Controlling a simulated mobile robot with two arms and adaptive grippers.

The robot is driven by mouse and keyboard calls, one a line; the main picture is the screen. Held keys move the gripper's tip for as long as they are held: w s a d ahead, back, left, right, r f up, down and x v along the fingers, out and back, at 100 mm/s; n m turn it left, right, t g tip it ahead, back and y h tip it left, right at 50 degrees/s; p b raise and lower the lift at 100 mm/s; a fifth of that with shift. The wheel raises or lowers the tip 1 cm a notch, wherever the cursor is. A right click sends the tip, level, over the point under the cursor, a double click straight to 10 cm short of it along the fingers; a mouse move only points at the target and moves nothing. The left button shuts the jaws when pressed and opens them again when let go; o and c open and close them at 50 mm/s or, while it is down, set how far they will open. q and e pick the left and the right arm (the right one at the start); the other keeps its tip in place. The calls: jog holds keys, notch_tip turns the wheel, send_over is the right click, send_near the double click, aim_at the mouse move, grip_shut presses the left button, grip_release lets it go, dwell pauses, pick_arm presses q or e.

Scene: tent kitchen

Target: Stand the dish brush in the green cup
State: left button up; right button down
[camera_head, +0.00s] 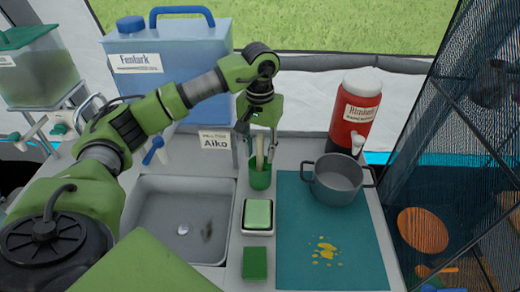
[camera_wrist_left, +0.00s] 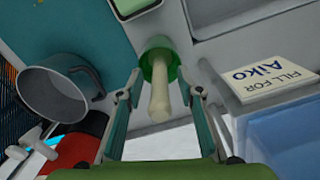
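The green cup (camera_head: 260,180) stands on the counter between the sink and the teal mat. The dish brush's pale handle (camera_head: 260,150) rises from the cup, close to upright; its head is hidden. In the left wrist view the handle (camera_wrist_left: 160,98) comes up from the green cup (camera_wrist_left: 157,53) toward the camera. My left gripper (camera_head: 260,146) points down over the cup. Its fingers (camera_wrist_left: 158,88) are apart, one on each side of the handle, with visible gaps. My right gripper is not in view.
A grey pot (camera_head: 338,182) stands on the teal mat (camera_head: 300,250), which has yellow bits on it. A soap dish (camera_head: 257,229) and a green sponge (camera_head: 255,263) are in front of the cup. The sink (camera_head: 155,221), name card (camera_head: 214,140) and red dispenser (camera_head: 353,124) are nearby.

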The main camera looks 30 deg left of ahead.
pick_arm(q)
notch_tip(320, 180, up, 12)
dwell(0.5)
dwell(0.8)
